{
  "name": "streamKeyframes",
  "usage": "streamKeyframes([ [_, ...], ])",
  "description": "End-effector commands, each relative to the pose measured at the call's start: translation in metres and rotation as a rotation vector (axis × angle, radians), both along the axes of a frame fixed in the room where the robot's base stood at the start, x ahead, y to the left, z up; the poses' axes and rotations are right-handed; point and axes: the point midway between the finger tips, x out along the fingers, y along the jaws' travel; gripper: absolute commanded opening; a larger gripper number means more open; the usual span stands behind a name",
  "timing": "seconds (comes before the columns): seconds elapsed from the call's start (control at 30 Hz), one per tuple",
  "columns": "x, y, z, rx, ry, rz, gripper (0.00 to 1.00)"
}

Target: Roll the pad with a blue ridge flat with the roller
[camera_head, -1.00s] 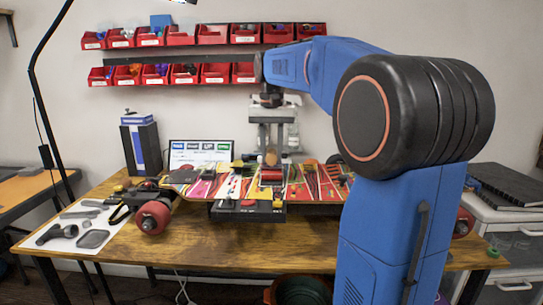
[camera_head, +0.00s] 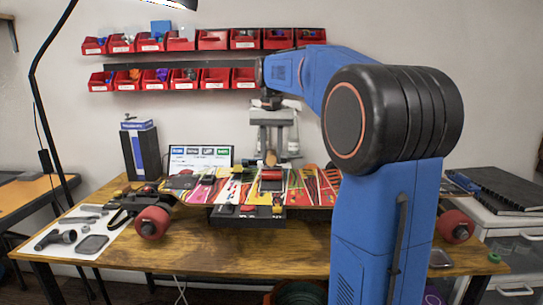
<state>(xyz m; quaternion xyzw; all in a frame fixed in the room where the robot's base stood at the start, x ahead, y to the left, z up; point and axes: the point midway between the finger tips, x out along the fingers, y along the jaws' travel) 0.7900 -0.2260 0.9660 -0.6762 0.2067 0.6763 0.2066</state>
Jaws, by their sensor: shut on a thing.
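A long board (camera_head: 318,197) with a bright red, yellow and white pattern lies across the bench. My gripper (camera_head: 271,152) points down over its middle, shut on a small brown-orange piece (camera_head: 270,158) that looks like the roller's handle. A dark red block-like part (camera_head: 271,178) shows just below on the board; I cannot tell if it belongs to the roller. Small dark pads (camera_head: 208,179) sit on the board left of my gripper. Which pad has a blue ridge is too small to tell, and contact between roller and pad cannot be made out.
A black tray (camera_head: 247,220) with coloured parts stands at the board's front edge. Red wheels (camera_head: 152,222) flank the board. A white mat (camera_head: 118,228) with tools lies at left. A blue-black box (camera_head: 141,150) and a label panel (camera_head: 200,155) stand behind. The bench front is clear.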

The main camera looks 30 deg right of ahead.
Motion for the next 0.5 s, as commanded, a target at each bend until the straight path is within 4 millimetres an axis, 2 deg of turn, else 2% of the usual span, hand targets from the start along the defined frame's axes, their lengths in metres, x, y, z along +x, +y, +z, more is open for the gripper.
streamKeyframes([
  [0.5,-0.023,0.015,-0.002,-0.001,-0.001,0.0,0.09],
])
